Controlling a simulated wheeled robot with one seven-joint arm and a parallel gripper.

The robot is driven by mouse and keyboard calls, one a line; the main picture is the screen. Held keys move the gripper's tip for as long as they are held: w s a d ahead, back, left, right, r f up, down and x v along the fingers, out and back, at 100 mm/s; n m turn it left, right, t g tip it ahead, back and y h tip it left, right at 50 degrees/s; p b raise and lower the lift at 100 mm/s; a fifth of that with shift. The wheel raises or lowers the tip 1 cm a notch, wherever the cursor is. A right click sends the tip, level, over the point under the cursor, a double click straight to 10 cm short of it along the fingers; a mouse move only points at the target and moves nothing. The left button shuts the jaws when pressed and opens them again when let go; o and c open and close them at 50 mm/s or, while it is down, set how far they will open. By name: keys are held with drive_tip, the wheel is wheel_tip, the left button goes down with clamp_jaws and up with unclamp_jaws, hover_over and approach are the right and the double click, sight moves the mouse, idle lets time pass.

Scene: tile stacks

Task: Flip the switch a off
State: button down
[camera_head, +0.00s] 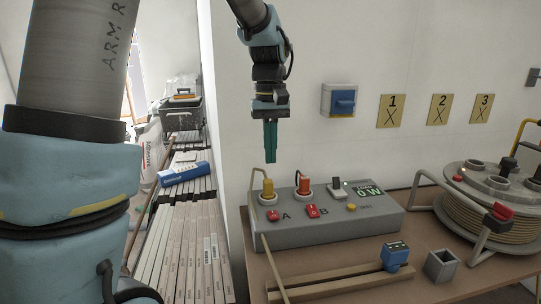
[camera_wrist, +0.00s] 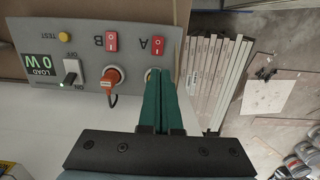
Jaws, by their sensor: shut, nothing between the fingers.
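Switch A (camera_head: 272,215) is a red rocker beside the letter A on the front left of a grey control box (camera_head: 345,226). It also shows in the wrist view (camera_wrist: 158,45), just beyond my fingertips. Its rocker position is too small to tell. My gripper (camera_head: 271,160) has green fingers pointing down, shut and empty, above the left end of the box. The fingers (camera_wrist: 160,78) appear pressed together in the wrist view and hide most of the yellow plug (camera_head: 267,188), which stands behind switch A. My gripper is apart from switch A.
Red switch B (camera_head: 312,211), an orange plug (camera_head: 304,186), a black lever (camera_head: 336,187) and a yellow TEST button (camera_head: 351,207) share the box. The display (camera_wrist: 39,65) reads LOAD 0 W. A cable reel (camera_head: 490,215) stands right; wooden rails (camera_head: 335,282) lie in front.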

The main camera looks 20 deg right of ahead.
sight(274, 216)
drive_tip(key=p, duration=0.1)
drive_tip(key=w+g+p, duration=0.1)
drive_tip(key=p, duration=0.1)
drive_tip(key=shift+d, duration=0.25)
drive_tip(key=shift+s, duration=0.1)
drive_tip(key=s+f+p, duration=0.1)
drive_tip(key=f, duration=0.3)
drive_tip(key=f+p, duration=0.1)
drive_tip(key=f, duration=0.4)
drive_tip(key=s+f+p, duration=0.1)
drive_tip(key=f, duration=0.3)
drive_tip(key=shift+s+a+f, duration=0.15)
drive_tip(key=shift+s+f, duration=0.15)
drive_tip(key=shift+f, duration=0.05)
